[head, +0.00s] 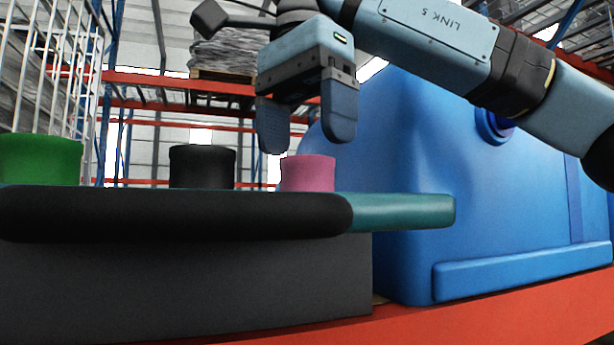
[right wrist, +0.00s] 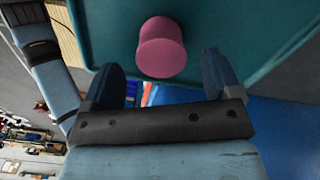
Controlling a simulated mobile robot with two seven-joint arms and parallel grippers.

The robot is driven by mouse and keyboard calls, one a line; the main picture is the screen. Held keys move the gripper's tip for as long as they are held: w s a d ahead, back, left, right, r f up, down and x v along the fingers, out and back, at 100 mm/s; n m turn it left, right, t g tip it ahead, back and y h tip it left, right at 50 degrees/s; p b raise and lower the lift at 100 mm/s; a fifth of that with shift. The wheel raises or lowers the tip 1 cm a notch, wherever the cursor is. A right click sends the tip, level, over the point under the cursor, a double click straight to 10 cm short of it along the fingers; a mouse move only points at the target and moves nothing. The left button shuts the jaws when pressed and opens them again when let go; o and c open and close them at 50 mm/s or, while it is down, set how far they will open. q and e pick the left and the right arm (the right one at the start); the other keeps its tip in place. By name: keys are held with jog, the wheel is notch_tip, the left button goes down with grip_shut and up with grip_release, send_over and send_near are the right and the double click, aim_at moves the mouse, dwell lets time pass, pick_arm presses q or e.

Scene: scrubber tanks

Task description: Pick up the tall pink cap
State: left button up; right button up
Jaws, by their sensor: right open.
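The pink cap (head: 308,173) stands upright on the teal top, at the right of a row of caps in the head view. Its lower part is hidden behind the black padded edge. In the right wrist view the pink cap (right wrist: 161,48) stands ahead of the fingers, roughly between their lines. My right gripper (head: 306,140) is open and empty, fingers pointing down, above and slightly left of the cap in the head view. Its two fingers also show in the right wrist view (right wrist: 162,75), with a gap between them. My left gripper is not in view.
A black cap (head: 202,167) and a green cap (head: 40,160) stand left of the pink one. The teal surface (head: 405,212) has a thick black front edge (head: 170,214). A large blue tank (head: 410,150) stands close on the right, on an orange beam (head: 500,300).

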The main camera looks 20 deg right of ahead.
aim_at(303, 179)
jog(key=shift+w+f, duration=0.1)
jog(key=shift+f, duration=2.5)
jog(key=shift+c, duration=0.5)
jog(key=c, duration=0.9)
